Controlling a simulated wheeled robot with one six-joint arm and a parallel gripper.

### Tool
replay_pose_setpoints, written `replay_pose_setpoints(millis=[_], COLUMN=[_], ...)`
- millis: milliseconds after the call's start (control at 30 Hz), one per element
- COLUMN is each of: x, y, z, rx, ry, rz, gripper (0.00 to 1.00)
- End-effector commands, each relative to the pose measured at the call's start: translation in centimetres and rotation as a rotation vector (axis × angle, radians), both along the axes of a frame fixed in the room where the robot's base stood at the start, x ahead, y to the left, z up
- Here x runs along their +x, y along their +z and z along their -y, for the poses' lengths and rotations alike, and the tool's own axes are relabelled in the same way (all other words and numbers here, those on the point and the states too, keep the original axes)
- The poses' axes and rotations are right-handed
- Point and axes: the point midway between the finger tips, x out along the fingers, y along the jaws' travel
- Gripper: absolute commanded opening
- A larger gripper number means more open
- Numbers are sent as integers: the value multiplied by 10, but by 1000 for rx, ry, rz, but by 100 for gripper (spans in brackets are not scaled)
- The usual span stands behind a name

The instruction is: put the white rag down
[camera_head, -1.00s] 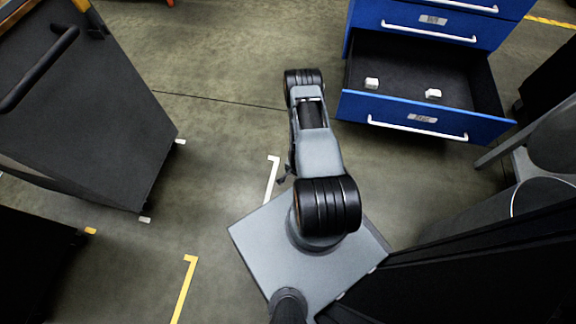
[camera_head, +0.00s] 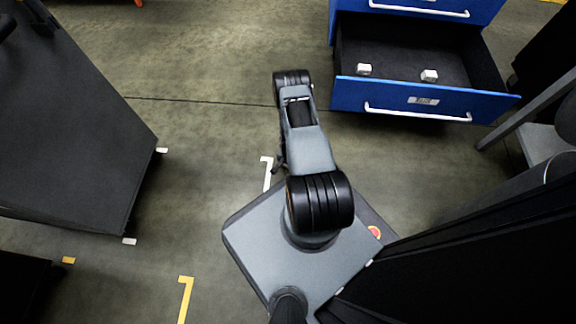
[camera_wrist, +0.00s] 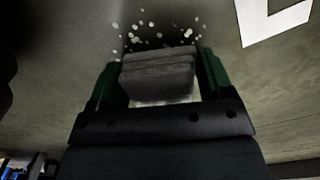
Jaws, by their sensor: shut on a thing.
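My gripper (camera_wrist: 157,62) shows in the wrist view with its two green-edged fingers on either side of a folded, layered cloth. This is the rag (camera_wrist: 158,78); it looks grey in the shade, with a paler part at its lower edge. The gripper is shut on it. The floor shows beyond the fingers, and I cannot tell how high the rag is above it. In the head view the arm covers the gripper, and the rag is not visible there.
An open blue drawer (camera_head: 425,98) at the upper right holds two small white items. A dark cart (camera_head: 75,135) stands at the left. White specks (camera_wrist: 150,38) show beyond the rag. Floor (camera_head: 190,140) between cart and drawer is clear, with a white corner mark (camera_wrist: 270,20).

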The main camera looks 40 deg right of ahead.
Motion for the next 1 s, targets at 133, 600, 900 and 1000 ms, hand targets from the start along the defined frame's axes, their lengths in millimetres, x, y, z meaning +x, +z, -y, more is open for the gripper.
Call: replay_pose_setpoints(millis=[133,600,900,1000], x=[1,0,0,0], y=[-14,-15,-15,-13], z=[-2,0,0,0], rx=[-1,-1,-1,-1], ry=[5,1,0,0], rz=[0,1,1,1], gripper=[48,85,99,99])
